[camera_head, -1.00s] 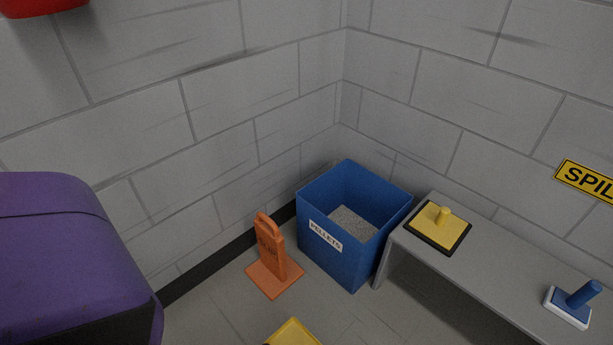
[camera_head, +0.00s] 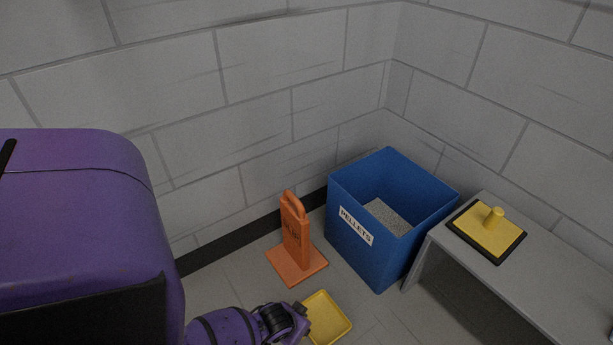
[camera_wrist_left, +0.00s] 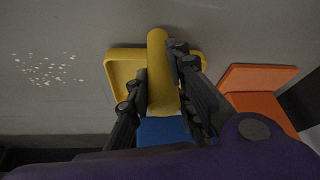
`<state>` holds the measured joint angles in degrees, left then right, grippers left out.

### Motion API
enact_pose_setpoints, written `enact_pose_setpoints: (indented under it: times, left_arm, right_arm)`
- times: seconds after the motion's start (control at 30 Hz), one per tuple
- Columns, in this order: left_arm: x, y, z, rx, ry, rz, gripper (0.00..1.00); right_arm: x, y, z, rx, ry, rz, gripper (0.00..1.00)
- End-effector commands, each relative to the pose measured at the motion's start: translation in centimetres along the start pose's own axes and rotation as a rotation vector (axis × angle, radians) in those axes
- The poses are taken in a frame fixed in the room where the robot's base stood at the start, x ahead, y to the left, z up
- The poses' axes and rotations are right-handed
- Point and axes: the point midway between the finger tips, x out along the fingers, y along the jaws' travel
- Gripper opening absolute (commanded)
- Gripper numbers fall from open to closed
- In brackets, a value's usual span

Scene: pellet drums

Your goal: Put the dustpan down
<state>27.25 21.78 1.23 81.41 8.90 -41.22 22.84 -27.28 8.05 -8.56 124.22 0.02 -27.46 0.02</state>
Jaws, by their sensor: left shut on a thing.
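The yellow dustpan (camera_head: 327,318) is at the bottom middle of the head view, low over the grey floor. My left gripper (camera_head: 297,313) comes in from the left and is at the dustpan's near left side. In the left wrist view the gripper (camera_wrist_left: 162,98) is shut on the dustpan's round yellow handle (camera_wrist_left: 160,68), with a dark finger on each side. The dustpan's pan (camera_wrist_left: 122,66) shows behind the handle. I cannot tell whether the pan touches the floor. My right gripper is not in view.
An orange floor sign (camera_head: 296,240) stands close behind the dustpan. A blue pellet bin (camera_head: 358,262) is right of it. A grey bench (camera_head: 480,268) holds a yellow-and-black handled block (camera_head: 488,232). Scattered pale pellets (camera_wrist_left: 48,70) lie on the floor in the wrist view.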

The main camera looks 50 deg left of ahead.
Motion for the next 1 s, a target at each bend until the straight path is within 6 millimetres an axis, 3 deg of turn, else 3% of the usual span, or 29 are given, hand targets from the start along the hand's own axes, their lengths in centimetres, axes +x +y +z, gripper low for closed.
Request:
enact_pose_setpoints:
  times: [0.07,0.37,0.4,0.57,0.87,1.0]
  left_arm:
    - [0.9,0.0,0.3,0.000,0.002,0.001,0.00]
    - [0.9,0.0,0.2,0.000,0.003,0.001,0.00]
    - [0.9,0.0,0.3,0.000,0.002,0.000,0.21]
    - [0.9,0.0,0.3,0.000,0.003,0.001,0.41]
    - [0.8,0.0,0.2,0.000,0.003,0.001,0.41]
    - [-0.5,0.0,0.2,-0.001,0.003,0.001,0.41]
  right_arm:
    - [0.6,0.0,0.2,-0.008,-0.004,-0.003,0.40]
    - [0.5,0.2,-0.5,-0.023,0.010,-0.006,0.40]
    - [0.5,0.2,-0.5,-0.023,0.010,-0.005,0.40]
    - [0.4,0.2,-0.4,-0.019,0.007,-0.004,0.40]
    - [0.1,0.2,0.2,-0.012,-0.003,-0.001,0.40]
    - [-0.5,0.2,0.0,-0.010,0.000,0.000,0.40]
